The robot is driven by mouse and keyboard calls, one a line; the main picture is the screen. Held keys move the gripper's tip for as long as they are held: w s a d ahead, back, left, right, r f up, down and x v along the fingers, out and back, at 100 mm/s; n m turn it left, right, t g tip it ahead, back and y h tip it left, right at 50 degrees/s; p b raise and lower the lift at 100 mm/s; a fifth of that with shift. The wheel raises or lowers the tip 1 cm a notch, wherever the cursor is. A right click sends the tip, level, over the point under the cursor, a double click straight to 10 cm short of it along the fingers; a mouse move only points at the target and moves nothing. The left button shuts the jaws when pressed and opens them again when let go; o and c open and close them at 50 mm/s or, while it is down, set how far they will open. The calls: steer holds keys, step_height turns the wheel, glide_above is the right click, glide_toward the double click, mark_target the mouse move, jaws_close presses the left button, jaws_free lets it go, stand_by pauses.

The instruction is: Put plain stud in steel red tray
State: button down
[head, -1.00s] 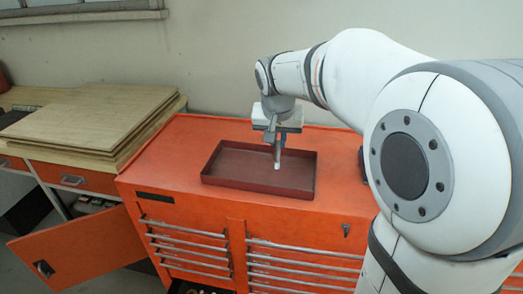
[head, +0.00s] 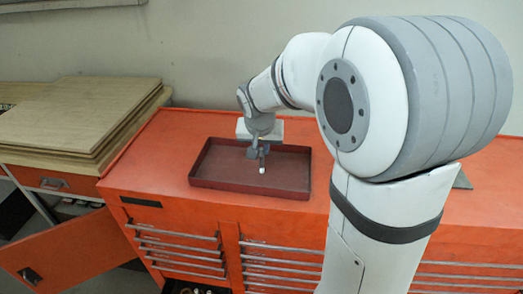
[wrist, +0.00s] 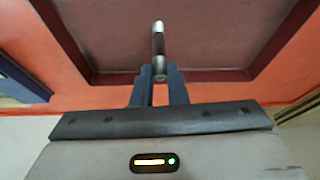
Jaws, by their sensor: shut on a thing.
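The plain stud (wrist: 158,45) is a slim metal rod, dark in the middle with bright ends. My gripper (wrist: 160,75) is shut on one end of it, and the rest sticks out past the fingertips. In the head view the stud shows as a small dark piece with a white tip (head: 263,168) below my gripper (head: 257,153). The steel red tray (head: 205,183) is a shallow, dark red rectangle with low walls. It looks empty, and it also shows in the wrist view (wrist: 200,77). The stud is over the tray's inside; its exact height above the floor is unclear.
The tray rests on an orange tool cabinet (head: 150,160) with several drawers. Wooden boards (head: 75,115) are stacked on the bench at left, above an open orange door (head: 75,250). A plain wall is behind. My arm hides part of the cabinet's right side.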

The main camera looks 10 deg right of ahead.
steer(key=shift+f, duration=0.8)
steer(key=shift+f, duration=0.2)
steer(key=c, duration=1.4)
jaws_free()
steer(key=shift+c, duration=0.2)
steer(key=shift+r, duration=0.2)
steer(key=shift+r, duration=0.25)
steer(key=v, duration=1.1)
steer(key=s+f+n, duration=0.2)
steer(key=s+f, duration=0.2)
steer(key=s, duration=0.5)
steer(key=s+f+n+g+y, duration=0.1)
steer(key=s+f, duration=0.2)
steer(key=s, duration=0.7)
steer(key=shift+d+f+n+b, duration=0.4)
steer(key=shift+d+b, duration=0.05)
